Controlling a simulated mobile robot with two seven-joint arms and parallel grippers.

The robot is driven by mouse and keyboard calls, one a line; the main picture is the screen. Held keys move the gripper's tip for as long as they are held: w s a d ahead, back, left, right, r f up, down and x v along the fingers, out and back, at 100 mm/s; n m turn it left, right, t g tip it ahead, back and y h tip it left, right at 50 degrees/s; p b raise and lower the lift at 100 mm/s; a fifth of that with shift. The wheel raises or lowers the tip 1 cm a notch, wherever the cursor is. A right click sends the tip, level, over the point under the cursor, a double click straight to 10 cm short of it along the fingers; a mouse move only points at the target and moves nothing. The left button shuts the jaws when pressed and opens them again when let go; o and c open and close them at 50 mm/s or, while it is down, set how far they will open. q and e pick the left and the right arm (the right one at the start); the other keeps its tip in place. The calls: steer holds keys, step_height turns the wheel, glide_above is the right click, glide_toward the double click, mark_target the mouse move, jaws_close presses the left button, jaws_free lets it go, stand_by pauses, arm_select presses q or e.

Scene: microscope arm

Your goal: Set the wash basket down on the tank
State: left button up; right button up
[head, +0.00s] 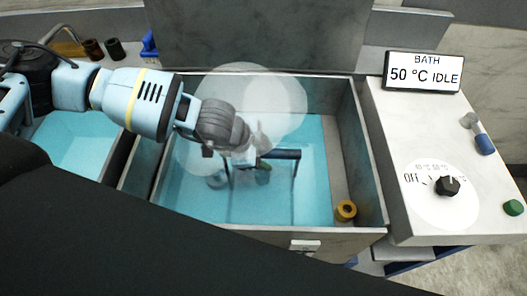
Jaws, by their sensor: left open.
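The tank (362,160) is an open metal basin with light blue liquid, in the middle of the head view. The wash basket, with a dark blue handle bar (285,154) on dark posts, shows inside the tank walls over the liquid. Its lower body is hard to make out through the liquid, so I cannot tell how firmly it rests. My left gripper (256,150) is open at the left part of the handle and hides that part. I cannot tell whether its fingers touch the bar. My right gripper is out of view.
A second basin (82,143) of blue liquid lies to the left. A yellow ring-shaped part (346,210) sits at the tank's right front corner. The control panel at right carries a display (423,73) reading "BATH 50 °C IDLE" and a black knob (448,186). Pale translucent discs blur the tank's back.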

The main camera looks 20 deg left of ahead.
arm_select(q)
steer(key=p+v, duration=0.2)
steer(key=v, duration=1)
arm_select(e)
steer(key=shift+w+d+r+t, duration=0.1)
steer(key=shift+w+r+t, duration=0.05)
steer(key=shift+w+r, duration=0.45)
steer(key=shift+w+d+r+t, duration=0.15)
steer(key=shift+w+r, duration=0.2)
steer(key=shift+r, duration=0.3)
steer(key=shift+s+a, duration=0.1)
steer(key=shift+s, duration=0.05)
arm_select(q)
steer(key=shift+c, duration=0.4)
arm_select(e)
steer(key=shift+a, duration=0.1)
